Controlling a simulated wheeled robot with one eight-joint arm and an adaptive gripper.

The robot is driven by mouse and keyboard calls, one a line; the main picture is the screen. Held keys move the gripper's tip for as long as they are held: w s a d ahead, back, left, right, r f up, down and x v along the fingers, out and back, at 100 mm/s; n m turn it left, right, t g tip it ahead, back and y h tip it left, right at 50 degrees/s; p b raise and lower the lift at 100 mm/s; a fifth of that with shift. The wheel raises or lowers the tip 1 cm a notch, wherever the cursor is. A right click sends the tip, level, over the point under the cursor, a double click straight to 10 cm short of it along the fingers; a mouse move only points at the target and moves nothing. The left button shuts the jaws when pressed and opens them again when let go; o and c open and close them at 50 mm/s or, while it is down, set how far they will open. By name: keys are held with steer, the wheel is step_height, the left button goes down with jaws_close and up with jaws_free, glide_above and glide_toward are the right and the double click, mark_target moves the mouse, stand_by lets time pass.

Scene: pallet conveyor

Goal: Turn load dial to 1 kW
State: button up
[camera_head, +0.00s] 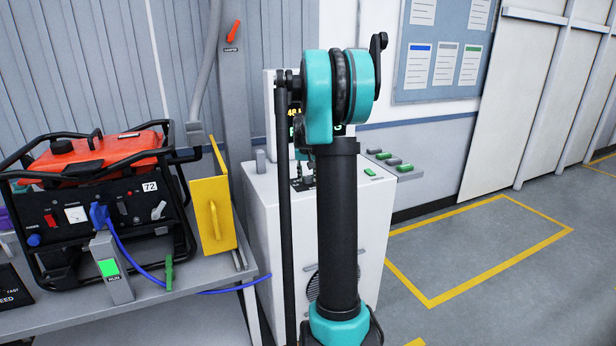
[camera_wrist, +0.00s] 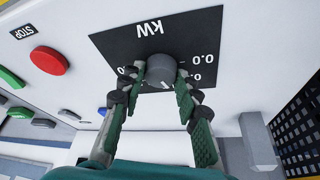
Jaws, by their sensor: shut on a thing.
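The load dial (camera_wrist: 161,68) is a dark grey round knob on a black plate (camera_wrist: 120,45) marked "kW", which appears upside down in the wrist view. My gripper (camera_wrist: 160,80) has its two green-padded fingers on either side of the knob, shut on it. A small light mark shows at the knob's near edge. Scale numbers stand left and right of the knob, partly covered by the fingers, so I cannot tell which value is set.
In the wrist view a red STOP button (camera_wrist: 48,60) and green and blue buttons lie left of the dial, and a grey block (camera_wrist: 257,140) stands right. In the head view an orange generator (camera_head: 90,155) and an open yellow panel (camera_head: 210,213) are at left.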

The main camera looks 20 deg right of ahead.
steer(key=shift+a+m+g+h, duration=0.1)
steer(key=shift+m+g+h, duration=0.4)
steer(key=shift+m, duration=1.2)
steer(key=o, duration=1.2)
steer(key=shift+c, duration=0.2)
steer(key=shift+r, duration=0.1)
steer(key=v, duration=1.1)
steer(key=shift+a+r, duration=0.25)
steer(key=shift+r, duration=0.05)
steer(key=shift+s, duration=0.15)
